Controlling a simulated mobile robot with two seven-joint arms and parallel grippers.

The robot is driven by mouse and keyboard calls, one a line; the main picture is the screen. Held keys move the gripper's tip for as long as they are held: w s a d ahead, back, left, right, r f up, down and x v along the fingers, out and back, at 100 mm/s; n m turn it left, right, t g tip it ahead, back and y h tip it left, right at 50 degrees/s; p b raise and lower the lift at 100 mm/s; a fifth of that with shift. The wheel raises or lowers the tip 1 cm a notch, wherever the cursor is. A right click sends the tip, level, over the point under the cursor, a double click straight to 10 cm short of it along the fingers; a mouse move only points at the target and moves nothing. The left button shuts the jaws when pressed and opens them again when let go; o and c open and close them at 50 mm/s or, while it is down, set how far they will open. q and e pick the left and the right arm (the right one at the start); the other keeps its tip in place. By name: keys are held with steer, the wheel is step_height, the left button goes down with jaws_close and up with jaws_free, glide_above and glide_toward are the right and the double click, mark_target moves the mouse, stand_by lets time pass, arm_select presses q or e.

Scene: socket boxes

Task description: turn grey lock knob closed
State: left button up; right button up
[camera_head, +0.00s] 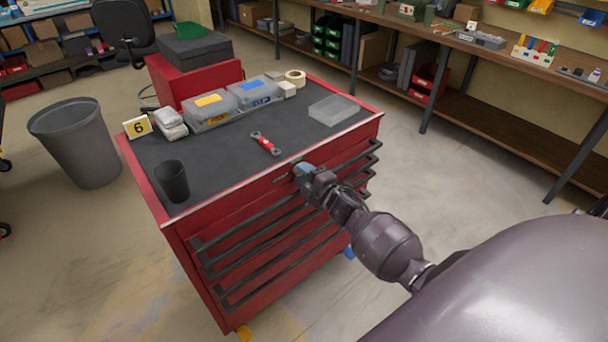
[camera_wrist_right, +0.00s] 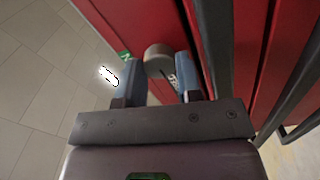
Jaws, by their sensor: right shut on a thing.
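The grey lock knob (camera_wrist_right: 158,58) sits on the red front of the tool cabinet and shows as a round grey shape in the right wrist view. My right gripper (camera_wrist_right: 160,75) is shut on it, with one blue-grey finger on each side. In the head view my right gripper (camera_head: 304,170) is at the upper front of the red cabinet (camera_head: 205,235), just below the top edge, and hides the knob there. How far the knob is turned cannot be told. My left gripper is not in view.
Black drawer handles (camera_head: 262,262) run across the cabinet front, close beside my right gripper. The cabinet top holds a red-and-grey tool (camera_head: 265,143), a dark cup (camera_head: 173,181), clear-lidded boxes (camera_head: 252,91) and a clear tray (camera_head: 334,110). A grey bin (camera_head: 75,140) stands left.

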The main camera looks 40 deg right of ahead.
steer(key=o, duration=0.9)
steer(key=shift+o, duration=0.2)
steer(key=shift+s, duration=0.1)
